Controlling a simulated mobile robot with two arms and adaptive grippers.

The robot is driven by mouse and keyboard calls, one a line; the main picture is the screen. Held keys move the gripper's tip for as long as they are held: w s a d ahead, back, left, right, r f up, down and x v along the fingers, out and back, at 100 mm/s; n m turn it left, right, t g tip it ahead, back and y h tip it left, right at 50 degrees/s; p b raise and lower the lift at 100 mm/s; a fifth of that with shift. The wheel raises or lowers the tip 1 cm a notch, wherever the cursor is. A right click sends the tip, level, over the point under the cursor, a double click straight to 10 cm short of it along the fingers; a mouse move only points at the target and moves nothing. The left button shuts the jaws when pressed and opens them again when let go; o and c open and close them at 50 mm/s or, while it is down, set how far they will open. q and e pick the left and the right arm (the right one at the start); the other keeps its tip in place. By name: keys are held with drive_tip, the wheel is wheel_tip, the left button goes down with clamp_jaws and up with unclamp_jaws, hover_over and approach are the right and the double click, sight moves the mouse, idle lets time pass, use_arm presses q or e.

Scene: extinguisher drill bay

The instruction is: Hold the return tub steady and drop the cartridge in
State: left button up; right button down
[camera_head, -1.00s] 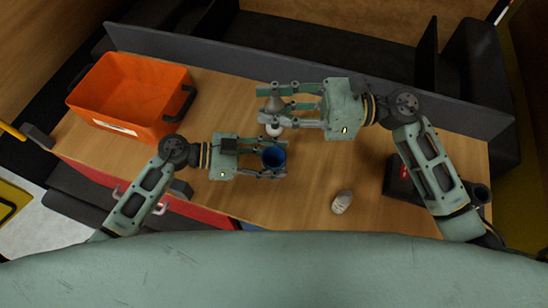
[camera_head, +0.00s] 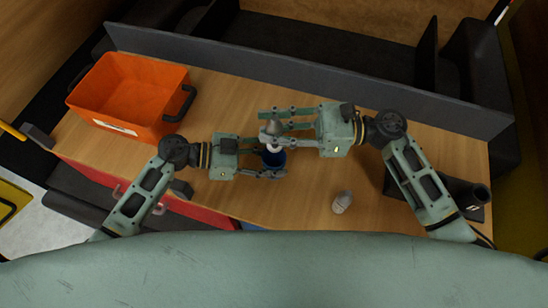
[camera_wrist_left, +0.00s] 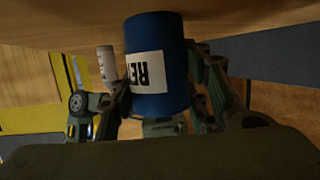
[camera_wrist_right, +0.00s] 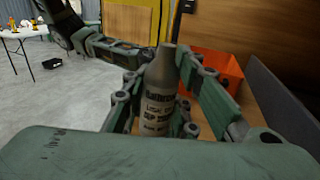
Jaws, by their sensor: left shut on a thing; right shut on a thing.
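The blue return tub (camera_head: 278,160) stands upright at the table's middle. Its white label with "RE" shows in the left wrist view (camera_wrist_left: 158,50). My left gripper (camera_head: 268,163) is shut around its sides. My right gripper (camera_head: 268,127) is shut on the grey cartridge (camera_head: 273,127), a bottle shape with dark lettering in the right wrist view (camera_wrist_right: 160,92). The cartridge's white lower end overlaps the tub's mouth in the head view; I cannot tell whether it is inside. The cartridge and fingers hide part of the tub.
An orange bin (camera_head: 122,98) stands at the table's left. A small pale object (camera_head: 342,202) lies on the table (camera_head: 310,185) to the right of the tub. A grey low wall (camera_head: 320,82) runs along the back. A dark item (camera_head: 460,192) lies at the right.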

drive_tip(key=shift+f, duration=2.65)
drive_tip(key=c, duration=1.3)
unclamp_jaws()
drive_tip(key=shift+d, duration=0.15)
drive_tip(key=d, duration=1.1)
drive_tip(key=shift+d, duration=0.4)
use_arm(q)
drive_tip(key=o, duration=1.4)
drive_tip(key=shift+c, duration=0.2)
